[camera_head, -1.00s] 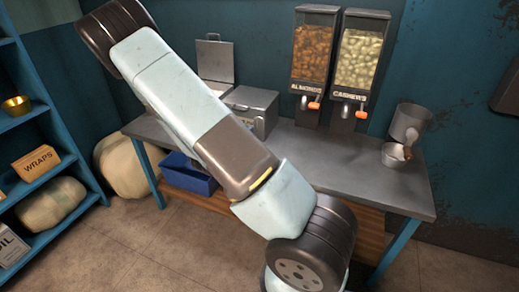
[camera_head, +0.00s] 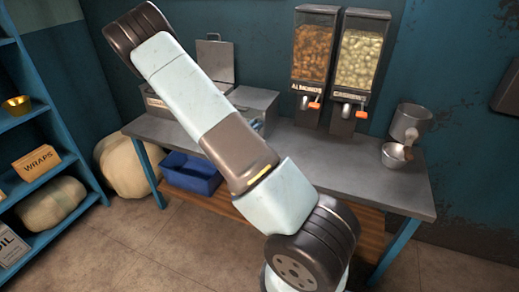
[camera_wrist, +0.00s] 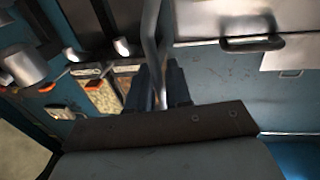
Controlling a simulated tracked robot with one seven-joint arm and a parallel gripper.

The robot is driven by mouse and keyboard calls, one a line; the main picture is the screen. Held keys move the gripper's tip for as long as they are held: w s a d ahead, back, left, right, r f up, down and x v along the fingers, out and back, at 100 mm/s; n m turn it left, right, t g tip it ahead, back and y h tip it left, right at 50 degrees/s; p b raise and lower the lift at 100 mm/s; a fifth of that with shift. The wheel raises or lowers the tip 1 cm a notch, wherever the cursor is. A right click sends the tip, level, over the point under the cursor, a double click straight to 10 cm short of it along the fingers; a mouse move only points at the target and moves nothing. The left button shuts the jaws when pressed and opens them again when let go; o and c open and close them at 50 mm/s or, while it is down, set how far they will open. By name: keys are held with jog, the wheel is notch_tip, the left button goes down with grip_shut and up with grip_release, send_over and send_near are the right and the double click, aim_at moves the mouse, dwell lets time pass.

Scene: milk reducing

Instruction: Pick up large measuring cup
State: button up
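A large metal cup (camera_head: 410,121) stands at the right end of the grey counter, behind a smaller metal cup (camera_head: 394,156). I cannot tell for certain which one is the large measuring cup. A grey metal cup also shows at the left edge of the wrist view (camera_wrist: 22,66). My gripper (camera_wrist: 158,75) shows in the wrist view with dark fingers side by side. A narrow grey metal strip (camera_wrist: 152,30) runs between or behind them; I cannot tell whether they grip it. My forearm hides the gripper in the head view.
The almond dispenser (camera_head: 313,50) and cashew dispenser (camera_head: 359,60) stand at the back of the counter (camera_head: 345,165). Grey metal boxes (camera_head: 255,100) stand at its left, one lid raised. A blue bin (camera_head: 190,174) is below. The counter's middle is clear.

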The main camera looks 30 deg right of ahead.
grip_shut()
